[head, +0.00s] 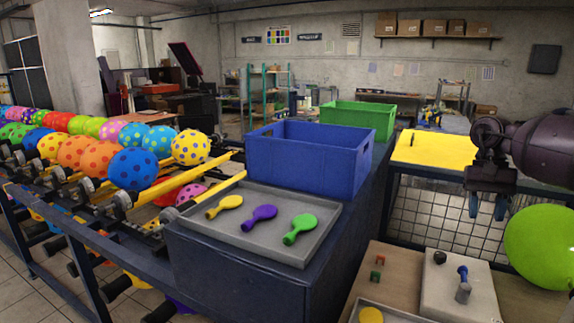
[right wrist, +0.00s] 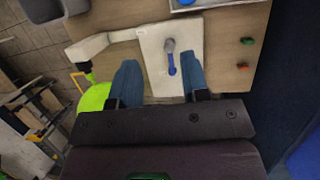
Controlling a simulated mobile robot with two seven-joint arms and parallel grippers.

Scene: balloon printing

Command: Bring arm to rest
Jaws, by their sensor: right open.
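My right gripper (head: 487,208) hangs at the right of the head view with its blue fingers pointing down. Its jaws are open and nothing is between them. In the right wrist view the open fingers (right wrist: 160,78) stand apart above a white board (right wrist: 151,65) with a grey and blue nozzle (right wrist: 170,58). In the head view the white board (head: 440,290) and nozzle (head: 463,285) lie below the gripper on the wooden table. A bright green balloon (head: 540,245) is at the right edge, apart from the fingers. My left gripper is not in view.
A grey tray (head: 263,245) holds yellow, purple and green deflated balloons. Blue (head: 310,165) and green (head: 385,120) crates stand behind. Dotted balloons (head: 133,168) line the left rack. A yellow sheet (head: 420,148) lies on the bench left of my gripper. Small red and green pieces (head: 377,268) are on the table.

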